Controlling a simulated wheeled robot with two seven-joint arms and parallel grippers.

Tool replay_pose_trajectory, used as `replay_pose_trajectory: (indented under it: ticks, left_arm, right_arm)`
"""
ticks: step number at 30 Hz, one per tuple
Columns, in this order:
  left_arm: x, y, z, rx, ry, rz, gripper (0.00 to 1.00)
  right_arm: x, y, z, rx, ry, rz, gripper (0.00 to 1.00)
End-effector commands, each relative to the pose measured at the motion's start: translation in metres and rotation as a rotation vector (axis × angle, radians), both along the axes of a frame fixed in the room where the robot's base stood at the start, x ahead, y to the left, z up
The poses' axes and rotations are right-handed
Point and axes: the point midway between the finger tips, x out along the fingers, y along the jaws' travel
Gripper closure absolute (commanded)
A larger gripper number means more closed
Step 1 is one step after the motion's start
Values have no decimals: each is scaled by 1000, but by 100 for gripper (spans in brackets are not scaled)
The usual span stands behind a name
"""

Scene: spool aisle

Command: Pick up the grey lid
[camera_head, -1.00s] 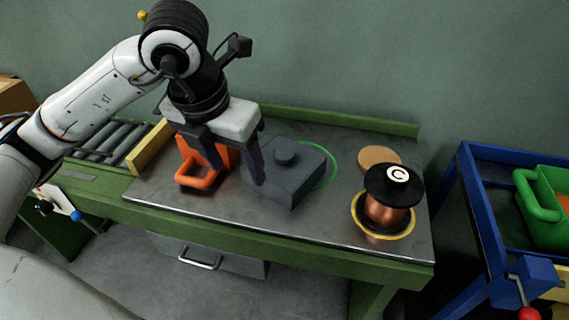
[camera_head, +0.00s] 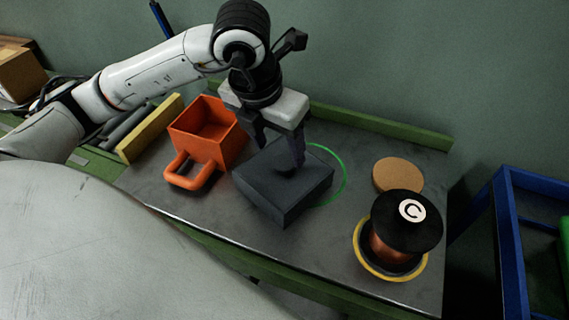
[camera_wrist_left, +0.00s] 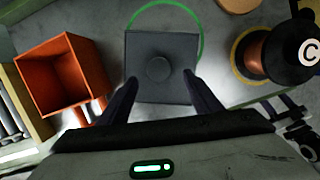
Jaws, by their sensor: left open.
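The grey lid (camera_head: 262,176), square with a round knob on top, sits on a dark grey box (camera_head: 278,207) on the metal bench top. In the left wrist view the lid (camera_wrist_left: 140,48) shows from above, its knob (camera_wrist_left: 158,68) in the middle. My left gripper (camera_head: 275,157) points down at the lid, open and empty, its fingers to either side of the knob. In the head view a finger partly hides the knob. I cannot tell whether the fingertips touch the lid.
An orange open bin (camera_head: 232,147) with a handle stands left of the lid. A green ring (camera_head: 344,172) lies behind the box. To the right are a copper spool (camera_head: 392,247) with a black top, a cork disc (camera_head: 398,174) and a blue cart frame (camera_head: 512,250).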

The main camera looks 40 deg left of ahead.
Motion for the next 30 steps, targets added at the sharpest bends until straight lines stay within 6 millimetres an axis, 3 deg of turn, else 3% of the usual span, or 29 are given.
replay_pose_trajectory:
  ticks: [12,20,30]
  left_arm:
    - [13,3,-48,0,2,-1,41]
    - [15,2,-51,-1,-1,-1,41]
    - [15,2,-51,-1,-1,-1,97]
  right_arm:
    - [2,0,7,2,-8,-1,46]
    - [6,0,8,2,-14,-2,46]
    - [5,0,7,1,-11,-2,46]
